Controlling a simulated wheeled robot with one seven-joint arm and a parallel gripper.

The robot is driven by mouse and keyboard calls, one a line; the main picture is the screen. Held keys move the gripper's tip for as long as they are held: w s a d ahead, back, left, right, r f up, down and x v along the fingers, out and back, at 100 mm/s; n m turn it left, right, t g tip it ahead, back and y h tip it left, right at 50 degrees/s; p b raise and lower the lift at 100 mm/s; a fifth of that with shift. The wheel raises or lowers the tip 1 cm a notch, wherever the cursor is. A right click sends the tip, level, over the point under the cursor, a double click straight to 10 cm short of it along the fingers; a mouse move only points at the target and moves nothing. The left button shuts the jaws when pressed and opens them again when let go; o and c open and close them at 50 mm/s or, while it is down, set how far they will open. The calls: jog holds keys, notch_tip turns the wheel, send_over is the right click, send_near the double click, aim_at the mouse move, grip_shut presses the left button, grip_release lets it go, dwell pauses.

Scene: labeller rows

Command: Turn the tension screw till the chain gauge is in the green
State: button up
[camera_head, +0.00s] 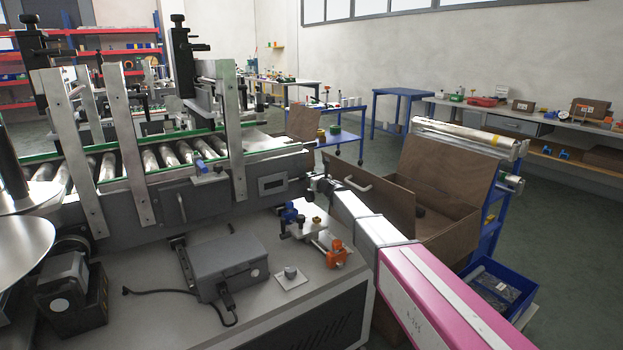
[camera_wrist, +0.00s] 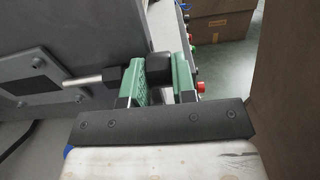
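In the wrist view a black knob (camera_wrist: 159,68) shows between the green fingers of my gripper (camera_wrist: 160,78). A metal rod (camera_wrist: 84,80) runs from a dark plate on the grey machine panel toward the knob; the left finger hides where they meet. The fingers stand close on both sides of the knob; I cannot tell whether they press on it. In the head view my gripper (camera_head: 314,184) is at the right end of the conveyor machine. A framed grey window (camera_head: 272,184), perhaps the gauge, is on the machine's side just left of it. No needle or green zone is readable.
The grey bench (camera_head: 300,290) in front holds a grey box (camera_head: 228,262), an orange clamp (camera_head: 331,248) and blue fittings (camera_head: 290,213). An open brown box (camera_head: 450,210) stands close right of my gripper. A blue bin (camera_head: 500,290) is at the lower right.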

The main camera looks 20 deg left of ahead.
jog(key=shift+c, duration=0.5)
jog(key=shift+g+h, duration=0.5)
jog(key=shift+g, duration=0.1)
jog(key=o, duration=0.6)
jog(key=shift+o, duration=0.2)
jog(key=v, duration=1)
jog(key=shift+s+d, duration=0.25)
jog(key=shift+s, duration=0.05)
jog(key=shift+r, duration=0.1)
